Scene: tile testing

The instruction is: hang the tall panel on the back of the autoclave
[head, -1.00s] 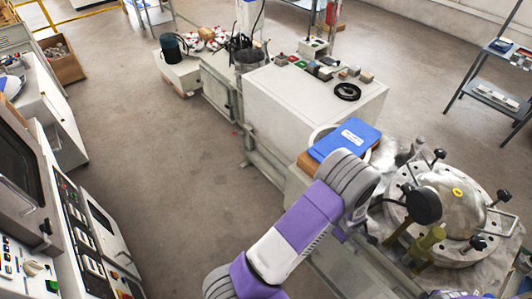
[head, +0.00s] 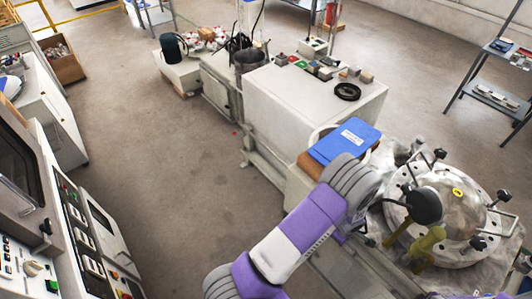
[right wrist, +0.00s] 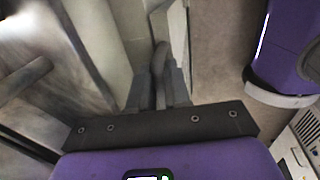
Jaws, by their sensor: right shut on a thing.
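The round metal autoclave (head: 462,212) stands at the right in the head view, with a flanged lid and black-knobbed clamps around its rim. My right arm reaches up from the bottom toward its left side, and its links hide the gripper there. In the right wrist view my right gripper (right wrist: 160,98) is shut on a narrow grey part. Pale flat surfaces beside the fingers look like the tall panel (right wrist: 105,35), but its outline and where it is gripped are not clear. My left gripper is not in view.
A blue case (head: 345,141) lies on a brown box left of the autoclave. Behind it a white bench (head: 300,105) carries small blocks and a black ring. A control cabinet (head: 85,245) stands at the lower left. The floor between is clear.

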